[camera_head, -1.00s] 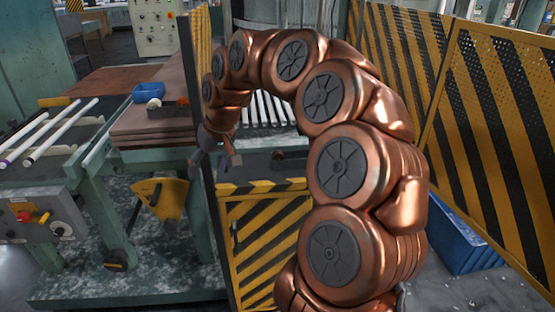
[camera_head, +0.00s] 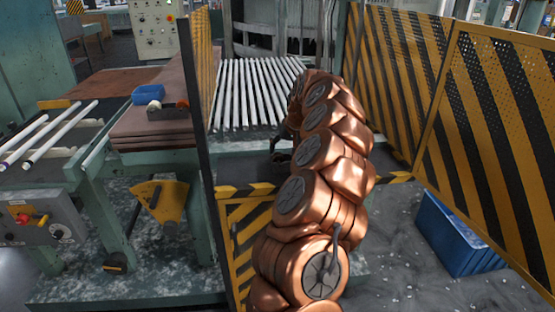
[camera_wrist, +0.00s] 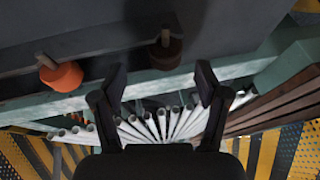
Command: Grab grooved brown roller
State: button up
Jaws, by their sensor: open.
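A brown roller (camera_wrist: 166,52) with a short wooden handle shows at the upper middle of the wrist view, on a dark grey surface. Its grooves are too small to make out. My gripper (camera_wrist: 161,70) is open and empty. Its two fingertips are spread left and right, with the brown roller beyond the gap between them. In the head view my gripper (camera_head: 279,142) is low over the dark table behind the striped barrier, partly hidden by my arm. I cannot clearly tell the roller there.
An orange roller (camera_wrist: 61,76) with a wooden handle lies left of the brown one. White conveyor rods (camera_head: 250,95) are behind the table. Striped panels (camera_head: 500,130) stand at right. A blue container (camera_head: 148,93) sits on a brown stack at left. A blue crate (camera_head: 450,235) is on the floor.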

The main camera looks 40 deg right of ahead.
aim_at(279, 155)
jog(key=shift+w+a+p+x, duration=0.15)
jog(key=shift+p+x, duration=0.35)
jog(key=shift+x, duration=0.8)
jog(key=shift+w+a+p+x, duration=0.15)
jog(key=shift+p+x, duration=0.35)
jog(key=shift+x, duration=0.8)
jog(key=shift+d+r, duration=0.1)
jog(key=shift+r, duration=0.05)
jog(key=c, duration=1.3)
